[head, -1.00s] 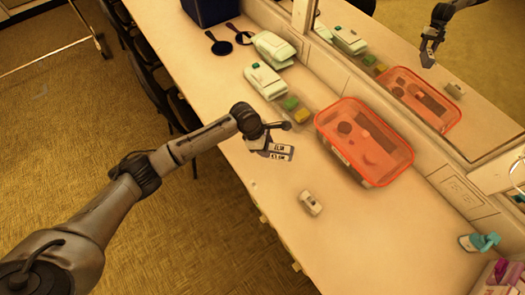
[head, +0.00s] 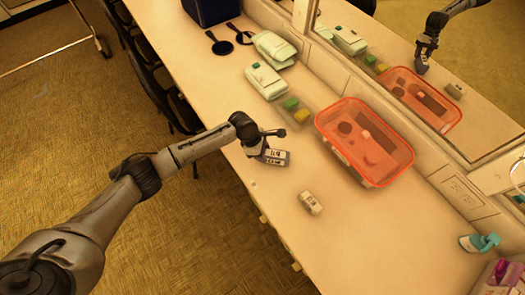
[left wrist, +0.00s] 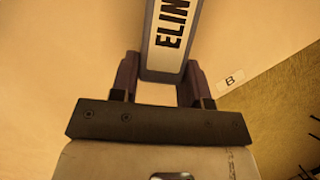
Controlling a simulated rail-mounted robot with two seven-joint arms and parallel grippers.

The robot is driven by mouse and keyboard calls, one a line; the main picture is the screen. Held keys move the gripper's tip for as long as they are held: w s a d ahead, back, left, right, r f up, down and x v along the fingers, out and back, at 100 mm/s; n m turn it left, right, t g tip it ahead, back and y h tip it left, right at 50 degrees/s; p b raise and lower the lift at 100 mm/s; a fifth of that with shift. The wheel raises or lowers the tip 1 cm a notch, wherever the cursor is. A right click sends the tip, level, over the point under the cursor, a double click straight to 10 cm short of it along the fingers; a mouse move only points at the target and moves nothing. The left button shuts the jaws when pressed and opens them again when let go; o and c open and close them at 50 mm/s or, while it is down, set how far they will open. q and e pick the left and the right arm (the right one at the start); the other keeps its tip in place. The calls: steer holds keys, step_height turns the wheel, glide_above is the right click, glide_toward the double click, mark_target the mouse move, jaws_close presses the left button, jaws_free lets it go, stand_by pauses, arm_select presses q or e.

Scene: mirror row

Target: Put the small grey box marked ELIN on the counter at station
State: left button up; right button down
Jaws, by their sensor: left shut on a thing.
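The small grey box marked ELIN (left wrist: 172,40) is between the fingers of my left gripper (left wrist: 160,88) in the left wrist view, with its black lettering facing the camera. In the head view my left gripper (head: 262,150) is shut on this box (head: 277,157), over the counter (head: 240,100). I cannot tell whether the box touches the counter or is just above it. A label marked B (left wrist: 231,79) is near the counter's edge in the left wrist view. My right gripper is not in view.
A small pale box (head: 310,203) lies nearer on the counter. An orange see-through bin (head: 350,115) stands to the right, below the mirror (head: 440,75). Pale green cases (head: 266,82) and small green and yellow blocks (head: 291,103) are behind. The near counter is mostly clear.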

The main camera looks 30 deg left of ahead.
arm_select(q)
steer(key=o, duration=1)
steer(key=v, duration=1.2)
steer(key=s+d+f+m+t, duration=0.1)
steer(key=s+d+f+m, duration=0.35)
steer(key=s+m, duration=0.3)
steer(key=s+d+f+m, duration=0.3)
steer(key=s+d+m, duration=0.2)
steer(key=s+m, duration=0.3)
steer(key=shift+s+a+r+m+t+y+p, duration=0.1)
steer(key=shift+s+a+r+m+t+y, duration=0.55)
steer(key=shift+s, duration=2.15)
steer(key=shift+s+a+r+m+g+y+p, duration=0.15)
steer(key=shift+s+a+m+y, duration=0.55)
steer(key=shift+s+a+m, duration=1.2)
steer(key=shift+s+a+r+m+t+y+p, duration=0.15)
steer(key=shift+s+a+r+m+y, duration=0.85)
steer(key=shift+s, duration=2.7)
